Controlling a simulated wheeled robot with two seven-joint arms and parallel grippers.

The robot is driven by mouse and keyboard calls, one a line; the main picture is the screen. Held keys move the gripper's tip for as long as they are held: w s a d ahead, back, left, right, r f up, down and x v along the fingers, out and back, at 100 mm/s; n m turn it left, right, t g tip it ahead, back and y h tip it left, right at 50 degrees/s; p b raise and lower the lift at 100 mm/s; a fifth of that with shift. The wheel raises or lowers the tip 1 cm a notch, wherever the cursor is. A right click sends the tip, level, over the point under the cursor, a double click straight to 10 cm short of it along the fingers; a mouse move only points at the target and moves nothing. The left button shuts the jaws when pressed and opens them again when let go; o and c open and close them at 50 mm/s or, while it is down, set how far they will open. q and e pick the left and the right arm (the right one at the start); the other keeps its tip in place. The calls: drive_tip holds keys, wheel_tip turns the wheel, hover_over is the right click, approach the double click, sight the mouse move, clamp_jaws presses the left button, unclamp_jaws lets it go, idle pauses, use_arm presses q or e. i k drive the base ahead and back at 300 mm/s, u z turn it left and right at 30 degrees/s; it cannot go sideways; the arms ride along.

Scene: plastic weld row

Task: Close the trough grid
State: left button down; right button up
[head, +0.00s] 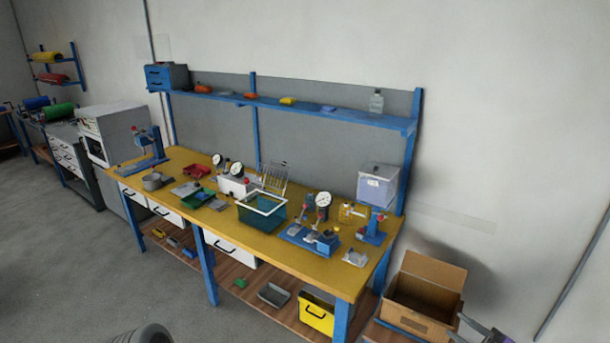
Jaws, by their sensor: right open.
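The trough (262,216) is a teal-green bin with a white rim, standing near the middle of the yellow workbench. Its wire grid (270,178) stands raised and tilted up at the back edge of the trough, so the trough is open on top. My right gripper (467,327) is at the bottom right edge of the head view, partly cut off. It is open with nothing seen between its fingers, far to the right of the trough and beside the cardboard box. My left gripper is not in view.
Gauges on a white box (235,185) stand left of the trough, and a blue gauge fixture (310,237) stands close on its right. A green tray (198,198) lies to the left. A shelf (300,104) runs above the bench. An open cardboard box (425,296) stands right of the bench.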

sight(276, 173)
drive_tip(key=u, duration=0.35)
drive_tip(key=i, duration=0.95)
drive_tip(key=u, duration=1.05)
drive_tip(key=i, duration=0.7)
drive_tip(key=z, duration=0.4)
drive_tip(key=i, duration=1.2)
drive_tip(key=z, duration=0.85)
drive_tip(key=i, duration=0.45)
drive_tip(key=u, duration=0.05)
